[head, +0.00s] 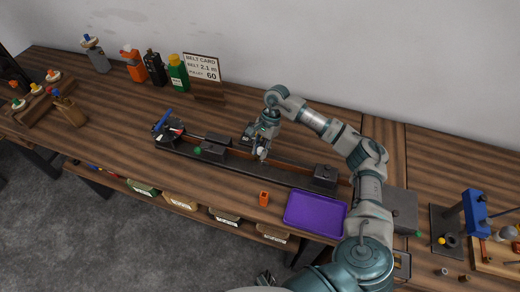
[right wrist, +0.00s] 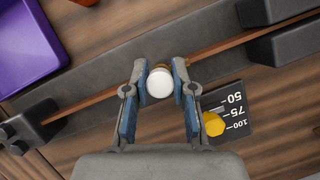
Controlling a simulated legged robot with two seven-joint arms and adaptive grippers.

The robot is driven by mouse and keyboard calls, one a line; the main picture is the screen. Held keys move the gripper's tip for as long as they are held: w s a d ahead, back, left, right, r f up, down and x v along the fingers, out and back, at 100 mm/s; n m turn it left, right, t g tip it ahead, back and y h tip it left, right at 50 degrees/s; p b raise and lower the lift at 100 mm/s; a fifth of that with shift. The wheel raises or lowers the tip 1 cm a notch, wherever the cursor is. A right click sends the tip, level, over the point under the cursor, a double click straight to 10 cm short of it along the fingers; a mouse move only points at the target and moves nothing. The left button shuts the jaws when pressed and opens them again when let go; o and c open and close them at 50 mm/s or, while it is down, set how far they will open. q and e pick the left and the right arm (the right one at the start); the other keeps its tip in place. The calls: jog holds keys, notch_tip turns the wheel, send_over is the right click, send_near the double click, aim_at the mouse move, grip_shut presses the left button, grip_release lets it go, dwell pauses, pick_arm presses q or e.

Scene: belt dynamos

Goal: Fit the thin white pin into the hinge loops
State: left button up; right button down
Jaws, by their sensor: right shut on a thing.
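My right gripper (head: 262,154) is over the middle of the long dark belt bench (head: 290,176). In the right wrist view its two blue-padded fingers (right wrist: 160,88) are shut on the white pin (right wrist: 159,83), seen end-on, so only its round white end shows. The brown belt (right wrist: 95,97) runs along the bench on both sides of the gripper. A brass-coloured bit shows just behind the white end. The hinge loops are hidden there, and I cannot tell whether the pin is in them. A dark part at the head view's bottom edge may be my left gripper (head: 265,279).
A purple tray (head: 288,212) and an orange block (head: 264,199) are at the front edge. A scale plate (right wrist: 228,113) with a yellow knob (right wrist: 213,124) is close by the fingers. Bottles (head: 178,72) and a belt card (head: 202,67) stand at the back.

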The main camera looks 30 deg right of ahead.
jog(key=shift+f+b, duration=0.5)
jog(key=shift+f, duration=0.2)
jog(key=c, duration=0.9)
grip_release()
jog(key=v, duration=1.2)
jog(key=shift+w, duration=0.1)
